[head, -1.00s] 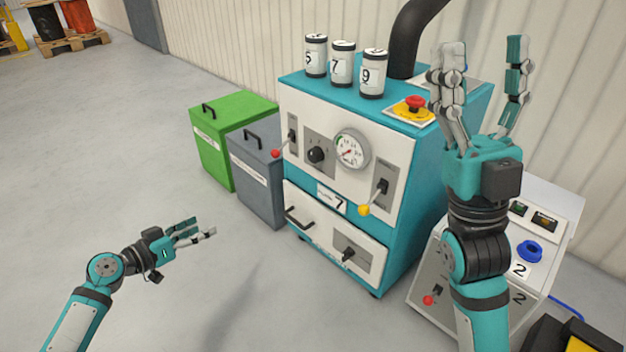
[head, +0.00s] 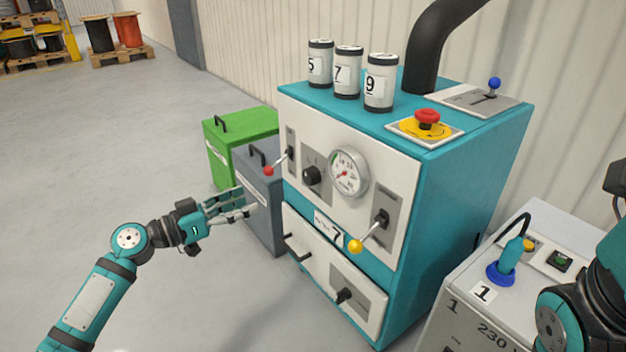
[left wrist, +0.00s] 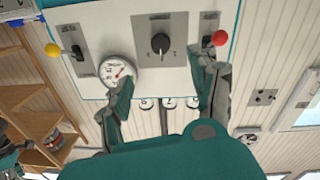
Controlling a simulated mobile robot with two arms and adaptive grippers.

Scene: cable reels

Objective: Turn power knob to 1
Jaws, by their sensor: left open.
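A black rotary knob (head: 312,175) sits on a grey plate on the teal machine's white front panel, left of the round gauge (head: 348,172). Its lettering is too small to read. A second black knob (head: 344,295) is on the lower panel. My left gripper (head: 243,203) is open and empty, left of the machine, its fingers pointing toward it. In the left wrist view, where the panel appears upside down, the upper knob (left wrist: 160,43) lies between and beyond my open fingers (left wrist: 165,85), apart from them. My right gripper is out of view; part of that arm shows at the right edge.
A red-tipped lever (head: 269,171) sticks out left of the upper knob, close to my left gripper. A yellow-tipped lever (head: 355,246) sticks out at right. Grey (head: 262,190) and green (head: 222,150) bins stand behind my gripper. Floor in front is clear.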

